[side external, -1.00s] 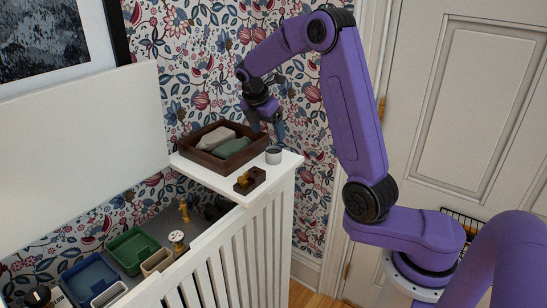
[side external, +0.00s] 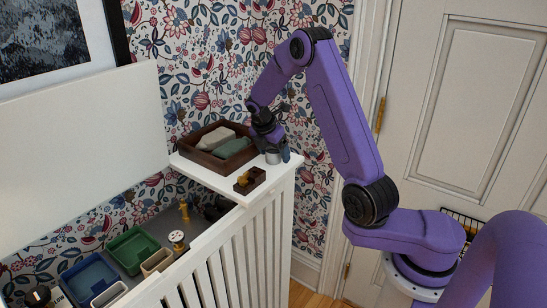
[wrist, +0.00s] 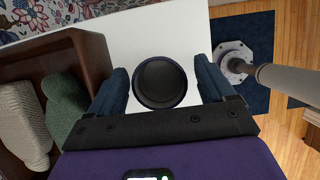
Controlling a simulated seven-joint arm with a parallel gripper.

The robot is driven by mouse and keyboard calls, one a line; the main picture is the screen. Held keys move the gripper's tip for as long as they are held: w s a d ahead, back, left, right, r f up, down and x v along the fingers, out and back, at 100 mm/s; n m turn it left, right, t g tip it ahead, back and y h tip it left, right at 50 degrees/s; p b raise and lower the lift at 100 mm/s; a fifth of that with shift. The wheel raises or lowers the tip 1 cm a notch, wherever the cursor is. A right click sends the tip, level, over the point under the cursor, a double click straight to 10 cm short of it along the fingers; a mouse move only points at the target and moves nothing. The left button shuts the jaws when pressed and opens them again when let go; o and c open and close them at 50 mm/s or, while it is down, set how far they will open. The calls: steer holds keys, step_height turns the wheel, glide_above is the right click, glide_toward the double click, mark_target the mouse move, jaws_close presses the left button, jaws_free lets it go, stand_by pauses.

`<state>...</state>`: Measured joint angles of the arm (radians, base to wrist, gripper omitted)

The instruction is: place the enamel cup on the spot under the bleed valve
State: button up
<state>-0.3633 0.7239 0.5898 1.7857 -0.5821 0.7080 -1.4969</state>
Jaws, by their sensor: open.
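The enamel cup (side external: 273,157) is a small grey cup standing upright on the white ledge (side external: 205,178), beside the brown tray. My gripper (side external: 272,146) is over the cup, pointing down. Its two blue fingers are open, one on each side of the cup, with gaps visible between. A brass fitting (side external: 184,210) stands inside the open cabinet below; I cannot tell whether it is the bleed valve. I cannot make out the spot under it.
A brown tray (side external: 189,158) with folded cloths is left of the cup. A small dark block with a brass piece (side external: 249,180) sits near the ledge's front. Green (side external: 132,252) and blue (side external: 89,278) bins stand in the cabinet, behind its white slatted front (side external: 240,255).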

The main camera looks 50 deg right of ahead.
steer(key=c, duration=1.1)
steer(key=shift+c, duration=0.2)
steer(key=shift+r, duration=0.15)
steer(key=shift+r, duration=0.55)
steer(key=s+a+r, duration=0.4)
steer(key=s+r, duration=0.7)
steer(key=s, duration=0.2)
steer(key=shift+s+a+r, duration=0.15)
steer(key=shift+a+r, duration=0.05)
steer(key=shift+r, duration=0.15)
